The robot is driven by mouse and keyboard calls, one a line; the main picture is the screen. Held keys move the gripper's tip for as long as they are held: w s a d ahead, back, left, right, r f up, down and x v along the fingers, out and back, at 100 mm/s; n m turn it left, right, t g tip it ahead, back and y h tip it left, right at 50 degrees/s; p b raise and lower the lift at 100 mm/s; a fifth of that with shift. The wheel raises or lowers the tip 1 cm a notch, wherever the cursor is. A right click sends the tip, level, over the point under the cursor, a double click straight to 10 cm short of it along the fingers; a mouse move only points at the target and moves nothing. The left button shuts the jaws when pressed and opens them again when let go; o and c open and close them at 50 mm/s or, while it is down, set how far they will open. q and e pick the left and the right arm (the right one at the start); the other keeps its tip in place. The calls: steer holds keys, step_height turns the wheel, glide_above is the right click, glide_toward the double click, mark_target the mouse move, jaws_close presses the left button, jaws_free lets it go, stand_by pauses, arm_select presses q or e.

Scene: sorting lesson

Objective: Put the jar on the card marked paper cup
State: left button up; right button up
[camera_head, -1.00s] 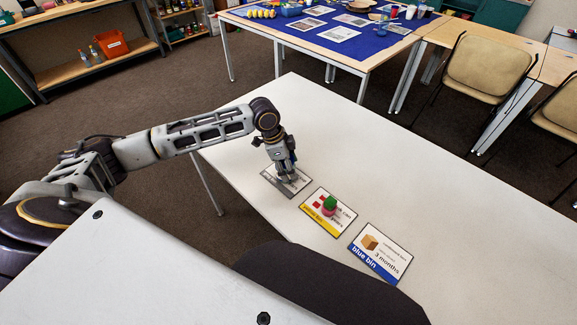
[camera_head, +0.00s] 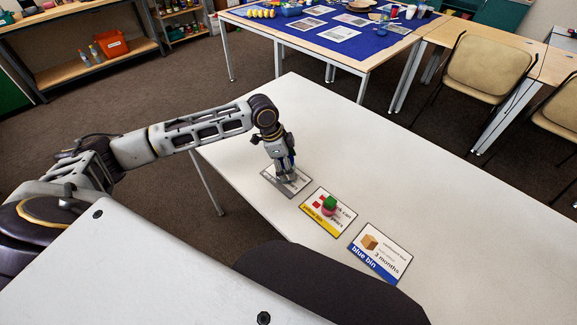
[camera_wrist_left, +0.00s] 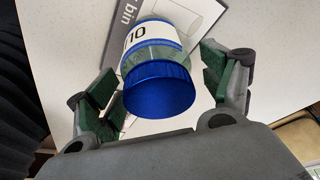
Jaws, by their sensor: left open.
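The jar (camera_wrist_left: 160,88) is clear with a blue lid and a white label; in the left wrist view it stands between my open fingers, with gaps on both sides. My left gripper (camera_head: 286,173) is over the grey-edged card (camera_head: 270,181) in the head view, where it mostly hides the jar. The left wrist view shows this card (camera_wrist_left: 128,12) under the jar's far end, with the word "bin" and a cylinder outline. Its item name is covered, so I cannot tell whether it is the paper cup card. My right gripper is not in view.
A yellow-edged card (camera_head: 344,213) bears a small red and green object (camera_head: 329,205). A blue-edged card (camera_head: 398,262) shows a brown box (camera_head: 370,242). The white table (camera_head: 420,190) is clear to the right. A blue-covered table (camera_head: 300,38) stands behind.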

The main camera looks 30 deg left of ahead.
arm_select(q)
steer(key=p+v, duration=0.1)
steer(key=v, duration=0.8)
steer(key=shift+a+r, duration=0.1)
steer(key=shift+r, duration=0.15)
steer(key=shift+s+a+r, duration=0.15)
steer(key=shift+s+r, duration=0.05)
steer(key=shift+r, duration=0.5)
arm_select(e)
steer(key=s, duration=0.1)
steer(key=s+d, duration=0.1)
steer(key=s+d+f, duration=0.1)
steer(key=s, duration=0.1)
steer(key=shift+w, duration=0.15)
